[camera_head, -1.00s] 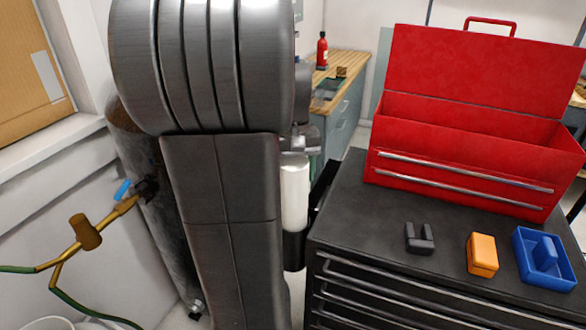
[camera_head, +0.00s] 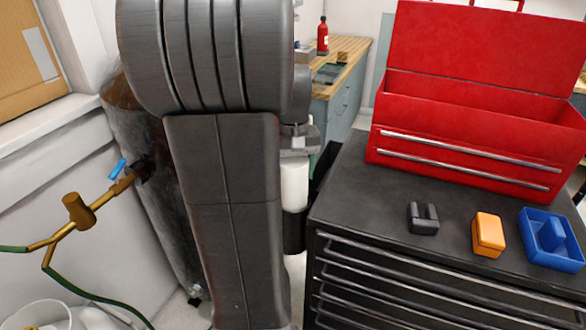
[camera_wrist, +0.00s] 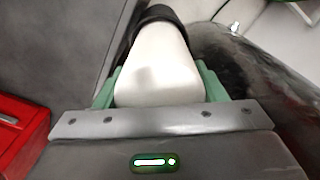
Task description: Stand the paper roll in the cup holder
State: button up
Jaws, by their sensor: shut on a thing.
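The white paper roll (camera_head: 294,187) stands nearly upright beside the left side of the black tool cabinet. The black cup holder (camera_head: 294,232) is at its lower end. The roll's bottom is hidden, so I cannot tell how deep it sits. My gripper (camera_head: 298,140) is around the roll's upper part, partly hidden by my arm. In the wrist view, the green fingers of my gripper (camera_wrist: 160,88) are shut on the white roll (camera_wrist: 158,62). The dark rim of the cup holder (camera_wrist: 160,14) shows at the roll's far end.
The black cabinet top (camera_head: 365,200) carries an open red toolbox (camera_head: 460,165), a small black forked block (camera_head: 423,218), an orange block (camera_head: 488,234) and a blue tray (camera_head: 552,265). A tank (camera_head: 150,190) and brass pipe valve (camera_head: 80,210) stand left of my arm.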

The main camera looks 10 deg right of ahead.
jog(key=o, duration=1.6)
notch_tip(320, 180, up, 14)
jog(key=shift+f+p, duration=0.1)
jog(key=shift+p, duration=0.55)
notch_tip(320, 180, down, 14)
jog(key=shift+r+b, duration=0.25)
jog(key=shift+b, duration=0.4)
jog(key=shift+r+p, duration=0.65)
jog(key=shift+r, duration=0.15)
